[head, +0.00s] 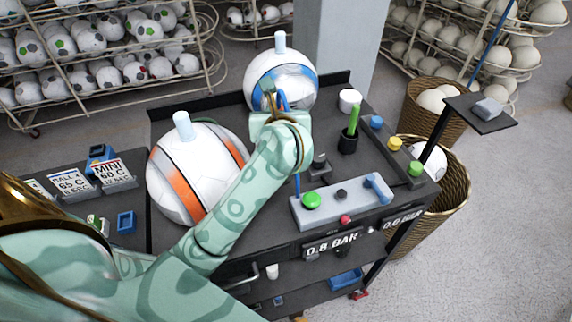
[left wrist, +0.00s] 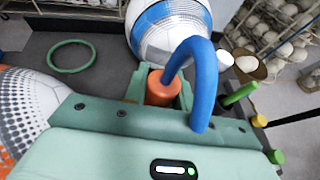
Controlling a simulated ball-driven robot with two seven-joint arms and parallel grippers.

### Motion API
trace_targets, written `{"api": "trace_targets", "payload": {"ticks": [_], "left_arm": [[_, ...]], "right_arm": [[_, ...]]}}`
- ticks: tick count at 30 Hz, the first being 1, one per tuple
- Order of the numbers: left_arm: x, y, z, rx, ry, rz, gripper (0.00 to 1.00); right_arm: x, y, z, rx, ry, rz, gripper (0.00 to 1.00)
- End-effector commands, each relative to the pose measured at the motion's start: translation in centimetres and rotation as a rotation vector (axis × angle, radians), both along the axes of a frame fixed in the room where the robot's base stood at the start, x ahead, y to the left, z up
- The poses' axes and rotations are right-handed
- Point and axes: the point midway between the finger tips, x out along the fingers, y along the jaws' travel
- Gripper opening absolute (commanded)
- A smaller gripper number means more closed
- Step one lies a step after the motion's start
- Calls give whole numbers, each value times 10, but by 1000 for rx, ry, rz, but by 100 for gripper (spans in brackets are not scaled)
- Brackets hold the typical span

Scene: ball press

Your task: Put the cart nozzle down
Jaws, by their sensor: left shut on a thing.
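My left gripper (head: 270,104) is over the dark cart top (head: 376,162), in front of the blue-and-white ball (head: 264,72). It is shut on the nozzle, an orange cylinder (left wrist: 158,88) between the jaws in the left wrist view. My arm hides most of the nozzle in the head view. Whether the nozzle touches anything below cannot be told. My right gripper is not in view.
An orange-striped ball (head: 178,192) stands left of my forearm. A grey control block (head: 338,212) with a green button sits at the cart's front. A black cup (head: 347,143) with a green stick is to the right. A green ring (left wrist: 72,72) lies on the top.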

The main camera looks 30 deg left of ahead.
Motion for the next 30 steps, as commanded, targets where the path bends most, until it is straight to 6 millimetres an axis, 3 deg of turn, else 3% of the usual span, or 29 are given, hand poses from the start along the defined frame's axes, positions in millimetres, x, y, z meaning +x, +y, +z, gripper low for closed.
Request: {"api": "trace_targets", "payload": {"ticks": [1,3,9,21,30], "left_arm": [[-1,0,-22,4,8,-1,1],[-1,1,-44,5,9,-1,1],[0,0,-87,1,3,0,1],[0,0,-134,1,2,-1,1],[0,0,-135,-1,-1,0,1]], "right_arm": [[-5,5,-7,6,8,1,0],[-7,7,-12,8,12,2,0],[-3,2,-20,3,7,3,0],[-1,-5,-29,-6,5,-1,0],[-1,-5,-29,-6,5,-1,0]]}}
